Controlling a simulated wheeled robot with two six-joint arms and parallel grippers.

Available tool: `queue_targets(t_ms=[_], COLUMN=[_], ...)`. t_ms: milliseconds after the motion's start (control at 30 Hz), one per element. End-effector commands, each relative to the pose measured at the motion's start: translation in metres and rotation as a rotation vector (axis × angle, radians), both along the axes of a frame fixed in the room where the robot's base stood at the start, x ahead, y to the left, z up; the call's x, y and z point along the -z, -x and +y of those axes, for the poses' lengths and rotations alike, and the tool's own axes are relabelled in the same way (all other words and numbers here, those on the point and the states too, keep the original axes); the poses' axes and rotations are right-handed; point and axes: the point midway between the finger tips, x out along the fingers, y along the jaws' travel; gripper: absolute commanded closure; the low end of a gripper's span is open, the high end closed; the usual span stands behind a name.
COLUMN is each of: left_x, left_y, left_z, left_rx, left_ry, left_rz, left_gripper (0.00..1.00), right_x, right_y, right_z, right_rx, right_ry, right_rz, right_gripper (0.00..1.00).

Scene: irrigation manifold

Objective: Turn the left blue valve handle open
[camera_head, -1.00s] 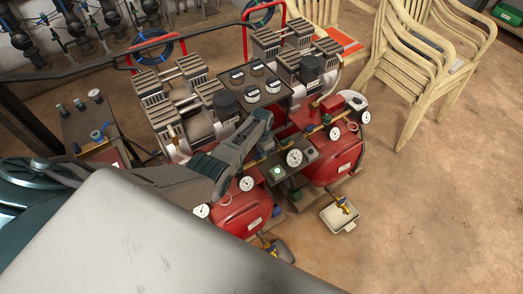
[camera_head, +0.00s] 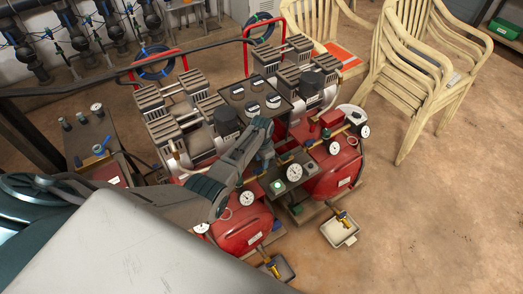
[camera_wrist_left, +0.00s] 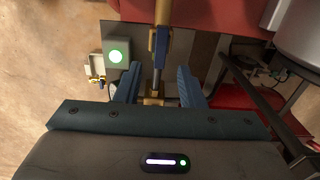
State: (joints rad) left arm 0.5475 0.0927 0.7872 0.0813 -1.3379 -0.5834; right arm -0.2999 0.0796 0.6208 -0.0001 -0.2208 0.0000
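My left gripper (camera_head: 267,154) reaches over the middle of the red twin-tank compressor, by the grey box with the green light (camera_head: 278,185). In the left wrist view its two blue fingers (camera_wrist_left: 158,78) are apart. Between and just beyond them is a brass valve (camera_wrist_left: 163,12) with a blue handle (camera_wrist_left: 160,42) pointing down the picture, above a metal stem and brass fitting. No finger clearly touches the handle. The head view hides this handle behind my gripper. Another blue handle (camera_head: 98,149) shows on a box at the left. My right gripper is not in view.
Red tanks (camera_head: 243,228) with gauges lie on both sides of the green-lit box, close to my left arm. Drain trays (camera_head: 339,231) stand on the floor in front. Cream chairs (camera_head: 415,80) are stacked at the back right. The floor at right is clear.

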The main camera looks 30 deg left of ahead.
Motion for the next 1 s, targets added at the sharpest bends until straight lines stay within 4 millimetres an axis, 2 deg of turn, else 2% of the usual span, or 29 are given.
queue_targets(t_ms=[33,200,400,567,1000], left_x=[-0.011,-0.04,-0.063,-0.069,-0.07], left_y=[-0.001,0.0,0.0,0.0,0.0], left_z=[0.0,0.0,0.0,0.0,0.0], left_rx=[0.0,0.0,0.0,-0.001,-0.001], left_ry=[-0.001,-0.001,0.0,0.0,0.0], left_rz=[-0.004,-0.003,-0.001,0.0,0.0], left_gripper=[0.65,0.65,0.65,0.65,0.65], right_x=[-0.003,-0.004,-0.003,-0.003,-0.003], right_y=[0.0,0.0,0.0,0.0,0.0], right_z=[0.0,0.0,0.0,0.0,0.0], right_rx=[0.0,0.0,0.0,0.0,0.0], right_ry=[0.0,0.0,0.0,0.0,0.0], right_rz=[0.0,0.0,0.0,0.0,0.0], right_gripper=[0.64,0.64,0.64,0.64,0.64])
